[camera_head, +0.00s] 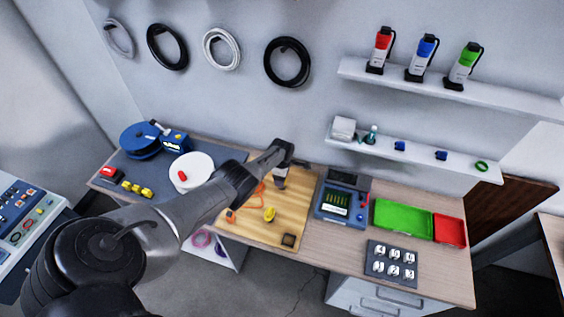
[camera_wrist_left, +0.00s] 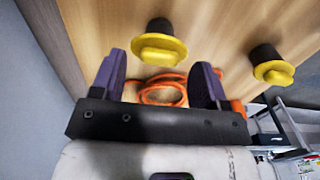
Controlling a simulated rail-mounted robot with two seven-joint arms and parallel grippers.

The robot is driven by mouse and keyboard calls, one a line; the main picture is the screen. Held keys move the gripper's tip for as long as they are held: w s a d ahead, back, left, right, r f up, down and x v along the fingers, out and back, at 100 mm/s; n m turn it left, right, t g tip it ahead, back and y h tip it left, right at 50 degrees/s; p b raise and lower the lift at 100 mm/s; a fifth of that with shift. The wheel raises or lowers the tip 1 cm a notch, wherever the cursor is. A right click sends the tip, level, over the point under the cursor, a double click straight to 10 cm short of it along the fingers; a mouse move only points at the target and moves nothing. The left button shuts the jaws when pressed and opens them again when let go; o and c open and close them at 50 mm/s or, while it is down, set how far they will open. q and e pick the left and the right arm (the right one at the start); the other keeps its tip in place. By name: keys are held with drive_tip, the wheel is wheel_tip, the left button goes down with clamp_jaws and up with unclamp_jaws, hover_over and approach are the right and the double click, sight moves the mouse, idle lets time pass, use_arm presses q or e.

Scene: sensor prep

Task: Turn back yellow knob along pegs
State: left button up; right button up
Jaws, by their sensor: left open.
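Two yellow knobs on black bases stand on a light wooden board (camera_head: 253,231). In the left wrist view one yellow knob (camera_wrist_left: 158,46) lies just beyond the fingertips, roughly centred between them, and the other yellow knob (camera_wrist_left: 273,71) is off to the right. In the head view one yellow knob (camera_head: 269,214) shows on the board; the other seems hidden by my arm and gripper. My left gripper (camera_head: 280,181) hangs over the back of the board. In the wrist view its purple fingers (camera_wrist_left: 159,68) are apart with nothing held between them. My right gripper is not in view.
An orange cable (camera_wrist_left: 165,90) lies on the board, seen past the fingers. A blue device (camera_head: 341,204) stands right of the board; a white disc (camera_head: 191,166) lies to the left.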

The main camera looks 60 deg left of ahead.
use_arm(q)
wheel_tip(320, 180, up, 12)
drive_tip(key=p, duration=0.6)
drive_tip(key=shift+r+p, duration=0.25)
drive_tip(key=shift+p, duration=0.1)
